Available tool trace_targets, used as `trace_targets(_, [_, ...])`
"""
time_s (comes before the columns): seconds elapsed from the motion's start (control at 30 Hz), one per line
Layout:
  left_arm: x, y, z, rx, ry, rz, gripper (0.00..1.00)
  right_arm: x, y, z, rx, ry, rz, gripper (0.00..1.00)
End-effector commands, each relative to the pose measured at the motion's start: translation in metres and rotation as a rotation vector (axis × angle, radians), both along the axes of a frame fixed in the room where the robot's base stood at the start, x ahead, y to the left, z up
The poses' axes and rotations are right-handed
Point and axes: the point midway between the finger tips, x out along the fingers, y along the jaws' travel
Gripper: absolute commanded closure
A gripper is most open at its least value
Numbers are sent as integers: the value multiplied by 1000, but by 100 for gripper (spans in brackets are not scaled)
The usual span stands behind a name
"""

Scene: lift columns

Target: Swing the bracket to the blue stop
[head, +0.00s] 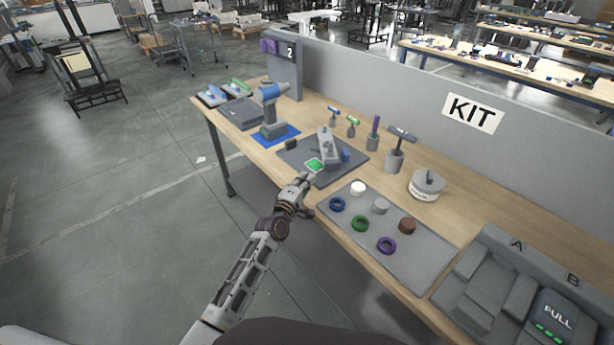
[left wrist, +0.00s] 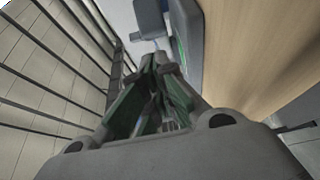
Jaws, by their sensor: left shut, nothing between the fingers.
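The grey bracket (head: 328,147) stands on a dark grey base plate (head: 330,176) on the workbench. A green patch (head: 314,165) lies at the bracket's near end. A dark block (head: 291,144) sits left of the bracket. My left gripper (head: 305,179) is at the plate's near edge, just short of the green patch. In the left wrist view its fingers (left wrist: 160,64) are shut and empty, close to a grey rounded edge (left wrist: 187,42). My right gripper is out of view.
A tray (head: 420,268) with several coloured rings and caps lies right of my left gripper. A grey partition (head: 400,90) closes the back. Open floor (head: 130,210) lies left.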

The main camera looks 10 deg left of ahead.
Motion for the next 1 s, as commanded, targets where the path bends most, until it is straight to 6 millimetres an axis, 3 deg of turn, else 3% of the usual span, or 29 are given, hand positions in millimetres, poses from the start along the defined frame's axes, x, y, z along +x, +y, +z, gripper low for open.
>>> trace_targets(0.6, [-51, 1, 0, 0, 0, 0, 100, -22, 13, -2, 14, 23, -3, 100])
trace_targets(1.0, [-62, 1, 1, 1, -1, 0, 100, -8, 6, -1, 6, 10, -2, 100])
